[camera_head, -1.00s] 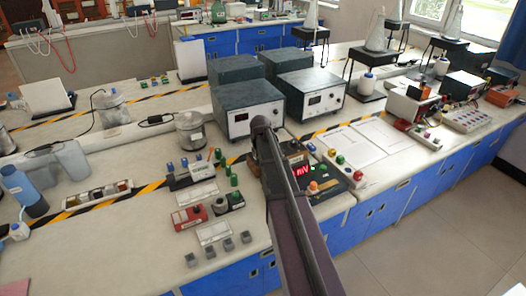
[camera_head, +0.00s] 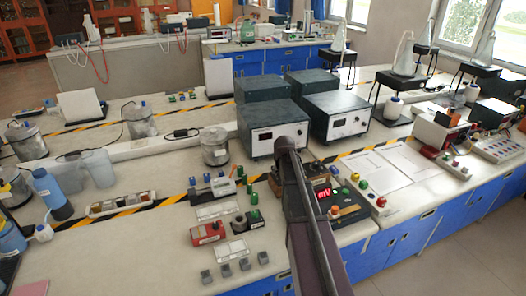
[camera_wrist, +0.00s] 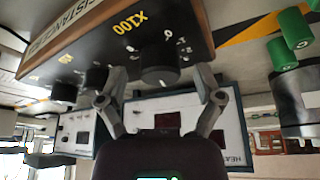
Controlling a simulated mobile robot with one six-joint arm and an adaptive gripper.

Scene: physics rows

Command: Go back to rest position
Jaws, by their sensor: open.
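My arm (camera_head: 310,220) reaches from the bottom of the head view over the bench, toward the dark instrument boxes. The wrist picture is upside down. A black resistance box (camera_wrist: 110,35) with a wooden edge, an X100 mark and several knobs lies just beyond the fingers. One knob (camera_wrist: 160,65) appears in line with the gap between the fingers; I cannot tell whether anything touches. In the head view the fingers are hidden by the arm.
White-fronted instruments (camera_head: 273,140) stand just beyond the arm. A box with a red mV display (camera_head: 327,195) is right of it. Red and green terminal parts (camera_head: 207,233) and a metal pot (camera_head: 215,148) are left. Open floor (camera_head: 475,245) is at lower right.

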